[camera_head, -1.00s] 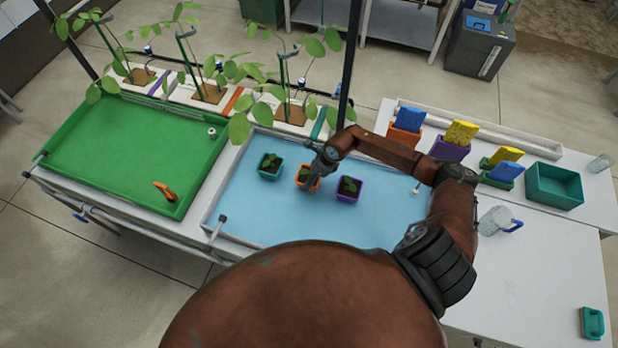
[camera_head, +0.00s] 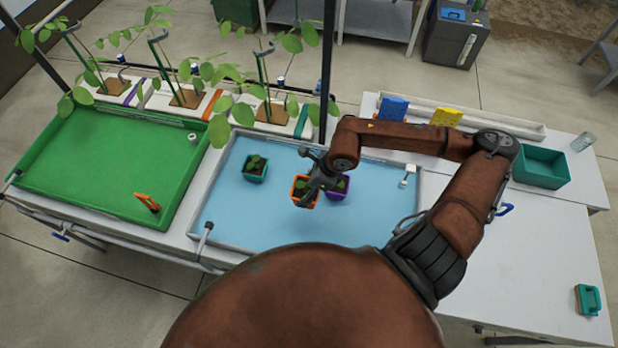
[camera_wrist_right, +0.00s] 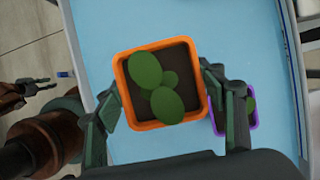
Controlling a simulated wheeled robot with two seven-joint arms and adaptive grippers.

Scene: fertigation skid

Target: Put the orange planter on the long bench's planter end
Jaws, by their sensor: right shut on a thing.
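The orange planter (camera_head: 303,192) holds a small green seedling. My right gripper (camera_head: 318,180) is shut on it. In the right wrist view the fingers press on two opposite sides of the orange planter (camera_wrist_right: 163,80), which looks larger than the purple planter (camera_wrist_right: 236,108) and appears raised above the blue tray. The long bench carries a green tray (camera_head: 110,165) at its left and the blue tray (camera_head: 250,215) to the right. I cannot tell which part is its planter end. My left gripper (camera_wrist_right: 38,88) seems to show small at the left of the wrist view, its opening unclear.
A teal planter (camera_head: 255,168) stands in the blue tray; the purple planter (camera_head: 338,187) is partly behind my gripper. An orange-handled tool (camera_head: 147,202) lies in the green tray. Tall plants (camera_head: 185,97) line the back edge. A teal bin (camera_head: 541,167) stands right.

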